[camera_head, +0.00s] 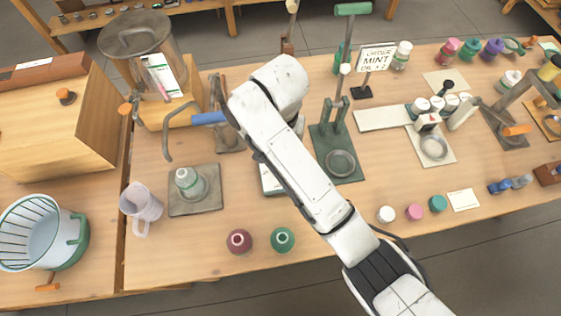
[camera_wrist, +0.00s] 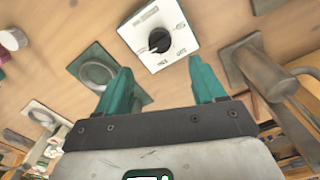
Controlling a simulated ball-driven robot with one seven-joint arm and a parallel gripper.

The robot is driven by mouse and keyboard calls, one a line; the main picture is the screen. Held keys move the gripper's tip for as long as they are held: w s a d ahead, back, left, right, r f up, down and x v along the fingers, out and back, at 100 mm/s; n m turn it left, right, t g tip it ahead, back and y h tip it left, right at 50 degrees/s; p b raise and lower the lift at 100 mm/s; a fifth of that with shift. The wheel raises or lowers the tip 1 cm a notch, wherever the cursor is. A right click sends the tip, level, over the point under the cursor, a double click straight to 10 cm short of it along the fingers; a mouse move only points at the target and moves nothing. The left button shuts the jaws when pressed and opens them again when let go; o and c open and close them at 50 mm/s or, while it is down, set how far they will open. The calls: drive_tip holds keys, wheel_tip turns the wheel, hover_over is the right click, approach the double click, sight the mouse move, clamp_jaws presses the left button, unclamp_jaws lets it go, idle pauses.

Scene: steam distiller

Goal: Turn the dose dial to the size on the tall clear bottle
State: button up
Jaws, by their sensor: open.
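The dose dial (camera_wrist: 159,41) shows in the wrist view as a black knob on a white plate (camera_wrist: 142,22). Its small markings are too small to read surely. My gripper (camera_wrist: 161,68) is open and empty, its two green fingers on either side below the plate and apart from the knob. In the head view my arm hides my gripper and most of the plate; only an edge of the plate (camera_head: 268,180) shows. A clear, white-capped bottle (camera_head: 190,184) stands on a grey mat left of my arm; I cannot tell whether it is the tall one, and no size is readable.
A sign reading MINT (camera_head: 375,60) stands at the back. Maroon (camera_head: 239,241) and green (camera_head: 283,239) bottles stand near the front edge.

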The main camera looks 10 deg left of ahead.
wheel_tip(320, 180, down, 10)
drive_tip(key=shift+r, duration=0.1)
drive_tip(key=shift+c, duration=0.2)
drive_tip(key=c, duration=1)
drive_tip(key=shift+n+p, duration=0.3)
drive_tip(key=shift+p, duration=0.1)
drive_tip(key=n+p, duration=0.2)
drive_tip(key=n, duration=0.2)
drive_tip(key=shift+r+n, duration=0.1)
drive_tip(key=shift+n, duration=0.2)
drive_tip(key=n, duration=0.3)
drive_tip(key=shift+p, duration=0.35)
drive_tip(key=shift+n, duration=1.7)
